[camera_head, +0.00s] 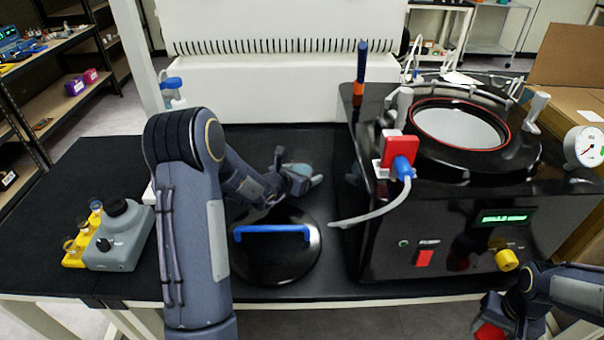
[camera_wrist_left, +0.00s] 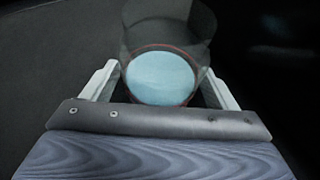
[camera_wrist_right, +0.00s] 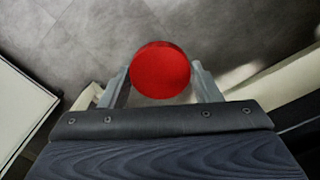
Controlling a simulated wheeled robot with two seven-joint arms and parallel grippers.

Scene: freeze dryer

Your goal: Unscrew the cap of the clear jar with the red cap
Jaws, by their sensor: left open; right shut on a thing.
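The clear jar (camera_wrist_left: 170,32) has no cap on it and shows a pale blue round surface inside. It stands on the black table top, and in the head view it shows small (camera_head: 300,170) behind the black lid. My left gripper (camera_head: 300,182) is open, with its fingers (camera_wrist_left: 160,78) on either side of the jar. The red cap (camera_wrist_right: 160,70) is between the fingers of my right gripper (camera_wrist_right: 160,82), which is shut on it. In the head view the red cap (camera_head: 489,331) shows at the bottom right, off the table's front edge.
A black round lid with a blue handle (camera_head: 272,230) lies in front of the jar. The freeze dryer (camera_head: 440,225) stands to the right with a hose (camera_head: 375,213) hanging left. A grey device (camera_head: 118,240) and yellow rack stand at left.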

